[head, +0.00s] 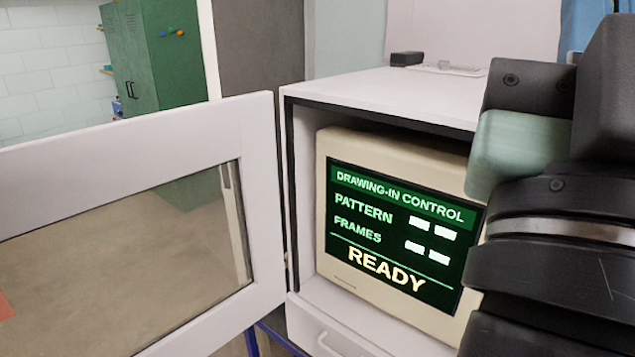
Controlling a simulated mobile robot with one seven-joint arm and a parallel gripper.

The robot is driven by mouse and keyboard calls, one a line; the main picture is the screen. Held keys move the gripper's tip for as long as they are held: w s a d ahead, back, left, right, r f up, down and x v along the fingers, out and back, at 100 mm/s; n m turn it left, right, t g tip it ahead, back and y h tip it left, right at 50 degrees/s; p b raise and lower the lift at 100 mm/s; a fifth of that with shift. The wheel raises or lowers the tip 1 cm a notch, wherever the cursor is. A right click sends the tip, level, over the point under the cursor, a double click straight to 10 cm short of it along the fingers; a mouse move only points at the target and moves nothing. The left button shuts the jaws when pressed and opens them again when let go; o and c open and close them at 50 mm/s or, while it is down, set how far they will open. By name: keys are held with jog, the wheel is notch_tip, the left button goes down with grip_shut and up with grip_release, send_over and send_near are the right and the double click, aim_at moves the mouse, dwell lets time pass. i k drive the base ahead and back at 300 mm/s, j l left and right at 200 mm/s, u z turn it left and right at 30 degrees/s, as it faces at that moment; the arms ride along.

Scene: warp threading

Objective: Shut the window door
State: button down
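The window door (262,190) is a white frame around a clear pane. It stands wide open on the left, swung out from the hinge side of the white cabinet (385,88). Inside the cabinet sits a beige monitor (330,265) with a dark screen reading "DRAWING-IN CONTROL" and "READY". My arm fills the right side of the picture and covers the cabinet's right part. I cannot make out my gripper's fingertips, and the arm is apart from the door.
A small black object (406,58) and a flat pale item (447,69) lie on the cabinet top. A drawer handle (328,346) shows below the monitor. A green locker (165,60) stands against the back wall. Open floor shows through the pane.

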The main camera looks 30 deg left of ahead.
aim_at(48, 181)
jog(key=k+j+z, duration=0.1)
jog(key=k, duration=0.65)
jog(key=k+j+z, duration=0.1)
jog(key=k, duration=0.6)
jog(key=k+j+z, duration=0.1)
jog(key=j, duration=0.3)
jog(key=k+j+z, duration=0.1)
jog(key=k+j, duration=0.15)
jog(key=j, duration=0.15)
jog(key=k+j+z, duration=0.1)
jog(key=j, duration=0.3)
jog(key=k+j, duration=0.3)
jog(key=k+j+z, duration=0.15)
jog(key=j, duration=0.3)
jog(key=i+j+z, duration=0.1)
jog(key=j, duration=0.55)
jog(key=i+j, duration=0.15)
jog(key=j, duration=0.45)
jog(key=i+j+z, duration=0.15)
jog(key=j, duration=0.5)
jog(key=k, duration=0.05)
